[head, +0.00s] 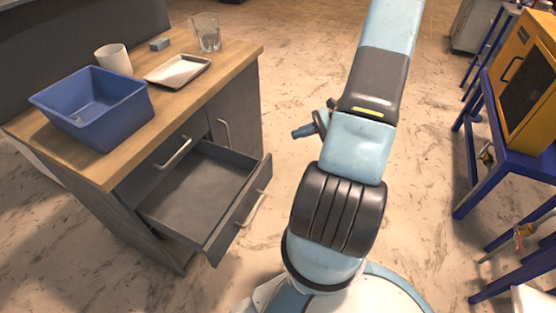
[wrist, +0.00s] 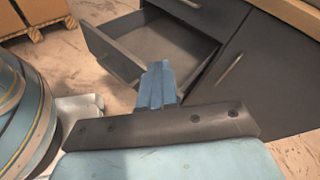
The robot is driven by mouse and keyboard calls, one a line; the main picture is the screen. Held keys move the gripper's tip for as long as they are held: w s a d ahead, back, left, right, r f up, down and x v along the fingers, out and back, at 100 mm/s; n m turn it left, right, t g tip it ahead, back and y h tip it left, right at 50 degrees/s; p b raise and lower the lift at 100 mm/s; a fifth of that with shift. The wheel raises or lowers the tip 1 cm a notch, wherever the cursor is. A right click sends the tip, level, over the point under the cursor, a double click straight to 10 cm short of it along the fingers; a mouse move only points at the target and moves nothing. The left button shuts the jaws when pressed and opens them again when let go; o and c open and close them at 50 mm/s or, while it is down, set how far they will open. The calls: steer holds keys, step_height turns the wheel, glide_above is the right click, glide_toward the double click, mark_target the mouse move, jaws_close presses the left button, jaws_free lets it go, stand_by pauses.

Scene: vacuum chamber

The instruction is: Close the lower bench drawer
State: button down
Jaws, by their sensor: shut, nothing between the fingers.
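The lower bench drawer (head: 195,190) is pulled out of the grey bench and looks empty inside. Its front panel (head: 240,210) carries a metal bar handle (head: 249,210). In the head view my arm stands to the right of the drawer, and my gripper (head: 303,131) shows small, apart from the drawer front. In the wrist view my gripper (wrist: 158,70) is shut with its blue fingers together and nothing between them. The open drawer (wrist: 150,45) lies beyond the fingertips there; I cannot tell the exact gap.
An upper drawer with a handle (head: 173,153) is shut above it. A blue bin (head: 95,105), a white cup (head: 114,59), a tray (head: 178,70) and a glass (head: 207,34) stand on the wooden bench top. A blue stand (head: 500,150) is at the right. The floor between is clear.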

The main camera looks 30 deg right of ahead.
steer(key=s+d+f+m+t+h, duration=0.2)
steer(key=f+m+t, duration=0.35)
steer(key=f, duration=0.25)
steer(key=s+d+f+m+t+h, duration=0.1)
steer(key=s+d+f+m+t, duration=0.1)
steer(key=f+m+t, duration=0.55)
steer(key=w+a+f+n+g, duration=0.1)
steer(key=w+a+g, duration=0.2)
steer(key=w+a, duration=0.4)
steer(key=w, duration=0.3)
steer(key=shift+w+a+f+n, duration=0.2)
steer(key=shift+w+a+n, duration=0.1)
steer(key=shift+w+a, duration=0.1)
